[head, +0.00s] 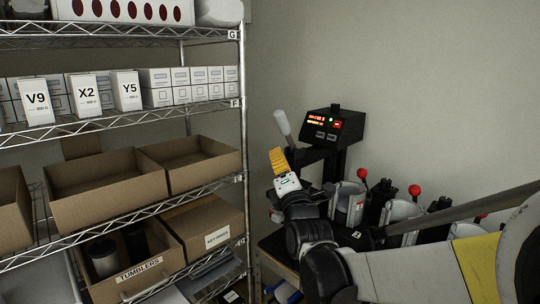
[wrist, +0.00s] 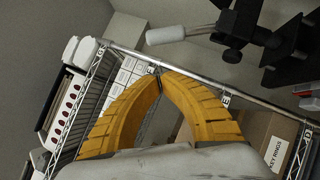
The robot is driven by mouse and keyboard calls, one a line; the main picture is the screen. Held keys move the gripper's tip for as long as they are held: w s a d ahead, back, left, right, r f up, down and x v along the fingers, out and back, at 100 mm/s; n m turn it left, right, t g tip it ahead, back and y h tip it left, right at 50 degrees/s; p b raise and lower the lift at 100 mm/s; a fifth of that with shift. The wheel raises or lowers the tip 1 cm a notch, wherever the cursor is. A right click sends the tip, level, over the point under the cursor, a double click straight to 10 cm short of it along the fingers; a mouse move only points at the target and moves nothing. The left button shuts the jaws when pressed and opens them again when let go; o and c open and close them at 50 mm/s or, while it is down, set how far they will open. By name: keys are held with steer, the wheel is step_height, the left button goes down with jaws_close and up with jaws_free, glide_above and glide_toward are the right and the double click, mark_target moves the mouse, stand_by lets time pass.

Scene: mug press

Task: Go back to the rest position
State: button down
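My gripper (head: 277,158) has yellow fingers and is raised in front of the mug press, left of its black control box. In the wrist view the two fingertips of my gripper (wrist: 159,73) meet, with nothing seen between them. The mug press (head: 335,124) is black with a lit red display; its white lever handle (head: 283,124) points up and left, behind and above my gripper. In the wrist view the white handle (wrist: 166,35) lies beyond the fingertips, apart from them. My arm hides the lower part of the press.
A wire shelf rack (head: 243,140) stands at the left with white boxes (head: 86,95), open cartons (head: 95,188) and a tumblers box (head: 140,268). Press attachments with red knobs (head: 415,190) stand on the bench at right, partly behind my arm. The wall above is bare.

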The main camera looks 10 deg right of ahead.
steer(key=s+d+f+m+g+b, duration=0.2)
steer(key=s+f+m+g+b, duration=0.4)
steer(key=s+f+m, duration=0.6)
steer(key=s+d+f+m+g+b, duration=0.2)
steer(key=s+f+m+g+b, duration=0.5)
steer(key=s+f, duration=1.3)
step_height(320, 180, down, 4)
steer(key=m+g, duration=0.1)
steer(key=m, duration=0.3)
steer(key=shift+m+g+h, duration=0.3)
steer(key=shift+m+h, duration=0.1)
steer(key=shift+w+d+r, duration=0.1)
